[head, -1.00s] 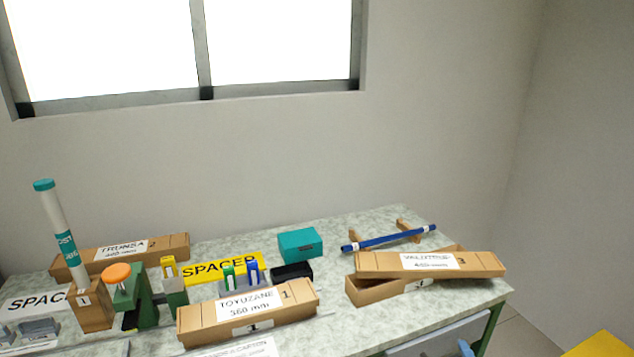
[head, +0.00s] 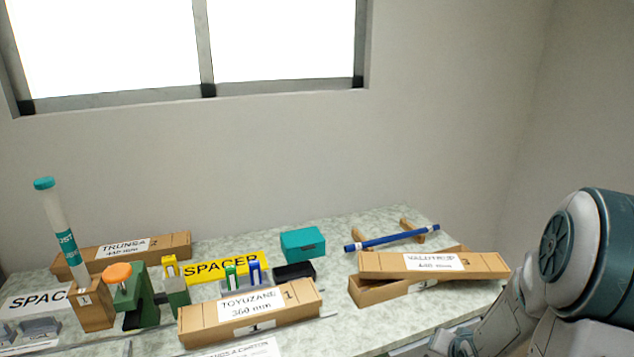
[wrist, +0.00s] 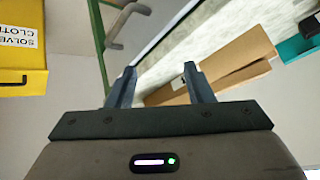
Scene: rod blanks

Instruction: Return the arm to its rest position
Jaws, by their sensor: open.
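My gripper (wrist: 160,88) shows in the wrist view with its two fingers apart and nothing between them. It is clear of the bench, with the bench edge and a cardboard carton (wrist: 235,62) beyond the fingers. In the head view my arm is at the lower right, in front of the bench's right end, and my gripper is out of that view.
The bench (head: 350,222) holds a long carton with its lid askew (head: 385,292), a blue rod (head: 390,240) on wooden supports, a teal box (head: 302,243) and the Toyuzane carton (head: 250,312). A yellow bin (wrist: 22,50) stands at the wrist view's left.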

